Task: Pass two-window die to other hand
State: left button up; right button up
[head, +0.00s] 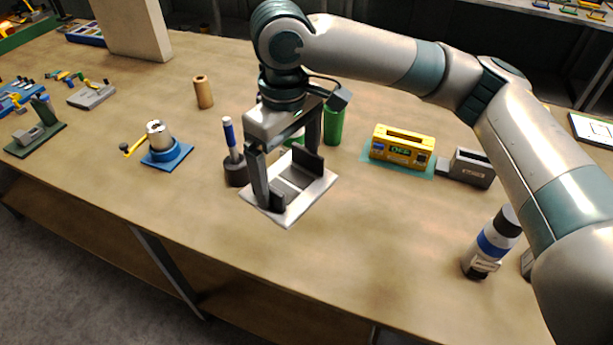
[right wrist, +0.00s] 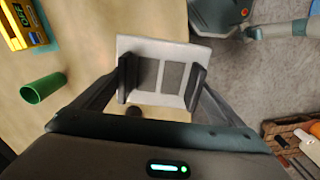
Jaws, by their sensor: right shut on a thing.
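The two-window die (head: 304,207) is a flat, pale square plate with two rectangular windows side by side. My right gripper (head: 290,184) is shut on it and holds it tilted above the table, near the middle of the head view. In the right wrist view the die (right wrist: 170,50) lies between the two dark fingers of the right gripper (right wrist: 162,84), and table and floor show beyond it. Its two windows show between the fingers. My left gripper is in neither view.
Behind the die on the table (head: 390,265) stand a dark pen holder (head: 236,172) with a blue-white pen, a green cylinder (head: 334,125), a yellow device (head: 402,145) and a grey toaster-like box (head: 472,168). A blue-banded bottle (head: 490,243) stands at right. The front middle is clear.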

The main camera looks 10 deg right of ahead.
jog(key=shift+w+a, duration=0.1)
jog(key=shift+a, duration=0.05)
dwell(0.3)
jog(key=w+a+f+n, duration=0.4)
jog(key=f, duration=0.1)
jog(key=shift+w+f+n, duration=0.35)
jog(key=shift+f+n, duration=0.05)
dwell(0.4)
jog(key=s+d+r+m, duration=0.2)
jog(key=r, duration=0.2)
jog(key=s+d+r+m, duration=0.3)
jog(key=r, duration=0.1)
jog(key=s+d+r+m, duration=0.2)
jog(key=d+r+m, duration=0.1)
jog(key=r, duration=0.1)
jog(key=shift+s+d, duration=0.15)
jog(key=shift+d, duration=0.05)
